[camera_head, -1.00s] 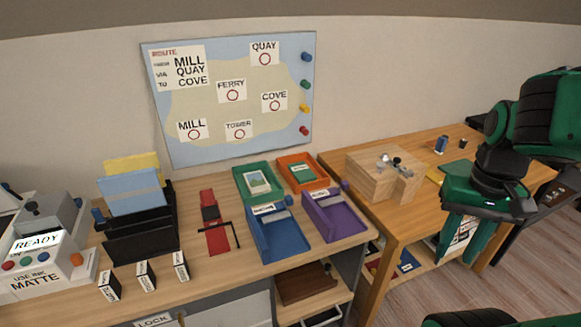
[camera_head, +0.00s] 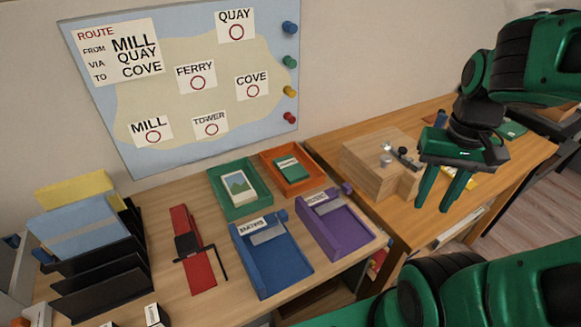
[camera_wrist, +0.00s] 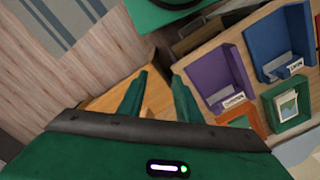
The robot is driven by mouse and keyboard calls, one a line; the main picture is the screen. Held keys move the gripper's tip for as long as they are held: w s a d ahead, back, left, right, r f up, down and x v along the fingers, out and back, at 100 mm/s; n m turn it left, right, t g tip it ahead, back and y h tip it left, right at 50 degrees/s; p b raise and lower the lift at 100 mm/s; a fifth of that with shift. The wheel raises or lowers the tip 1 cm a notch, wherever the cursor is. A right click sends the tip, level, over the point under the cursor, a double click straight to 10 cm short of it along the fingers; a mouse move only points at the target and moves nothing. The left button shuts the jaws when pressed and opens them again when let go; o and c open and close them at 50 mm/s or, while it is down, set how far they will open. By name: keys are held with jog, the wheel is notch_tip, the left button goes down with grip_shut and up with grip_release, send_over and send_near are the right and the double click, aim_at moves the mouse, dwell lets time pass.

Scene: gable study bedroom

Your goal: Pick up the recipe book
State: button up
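No title that I can read marks a recipe book. A small green booklet (camera_head: 289,168) with a white label lies in the orange tray (camera_head: 266,163); its wording is too small to read. Partly hidden red and other coloured items (camera_head: 379,258) show below the wooden desk, beside the purple tray; I cannot tell what they are. My gripper (camera_head: 434,203) points down in front of the wooden desk's near side, right of the wooden box. In the wrist view my gripper (camera_wrist: 157,88) has its two fingers apart, with nothing between them.
The wooden desk (camera_head: 350,148) carries a wooden box (camera_head: 365,172). The left desk holds a green tray (camera_head: 222,206) with a picture card, a blue tray (camera_head: 282,273), a purple tray (camera_head: 352,238) and a black file rack (camera_head: 105,280). Floor (camera_head: 515,215) shows at right.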

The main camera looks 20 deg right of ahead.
jog(key=o, duration=0.8)
jog(key=shift+s+r, duration=0.2)
jog(key=shift+s, duration=0.05)
jog(key=o, duration=0.4)
jog(key=w+a+n+t, duration=0.1)
jog(key=w+n, duration=0.1)
jog(key=w, duration=0.6)
jog(key=shift+w+a+f+h, duration=0.3)
jog(key=shift+w+f, duration=0.1)
jog(key=shift+f, duration=0.05)
jog(key=n+t+y, duration=0.1)
jog(key=n+t, duration=0.3)
jog(key=n, duration=0.2)
send_near(294, 170)
jog(key=shift+w+a+f+n, duration=0.1)
jog(key=shift+w+f+n, duration=0.2)
jog(key=shift+w+f, duration=0.35)
jog(key=shift+s+x, duration=0.15)
jog(key=shift+x, duration=1.45)
jog(key=shift+s+x, duration=0.1)
jog(key=shift+x, duration=1.45)
